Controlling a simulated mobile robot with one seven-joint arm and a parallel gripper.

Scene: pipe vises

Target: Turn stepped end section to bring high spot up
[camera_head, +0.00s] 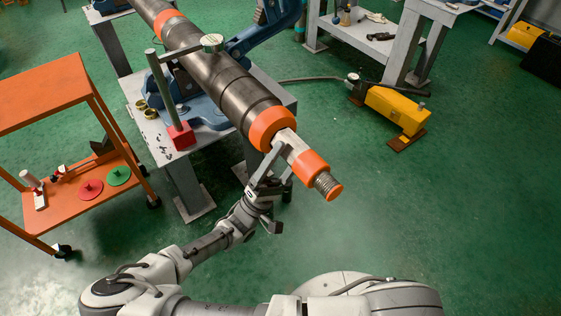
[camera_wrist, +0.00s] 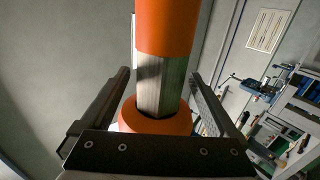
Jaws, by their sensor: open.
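A long dark pipe (camera_head: 222,82) lies over a blue vise on a grey bench. Its stepped end section (camera_head: 291,146) juts toward me: a big orange collar (camera_head: 268,126), a bare grey length, a smaller orange band (camera_head: 311,165) and a threaded tip (camera_head: 328,185). My gripper (camera_head: 273,157) is open at the bare grey length, reaching from below. In the wrist view my gripper (camera_wrist: 160,78) has one finger on each side of the flat-faced grey length (camera_wrist: 160,85), with gaps visible. A dial gauge (camera_head: 212,43) sits at the pipe's top on a stand with a red base (camera_head: 180,137).
An orange cart (camera_head: 50,85) stands at the left, with red and green discs on its lower shelf. A yellow pump (camera_head: 396,110) with a hose lies on the green floor to the right. The floor at front right is clear.

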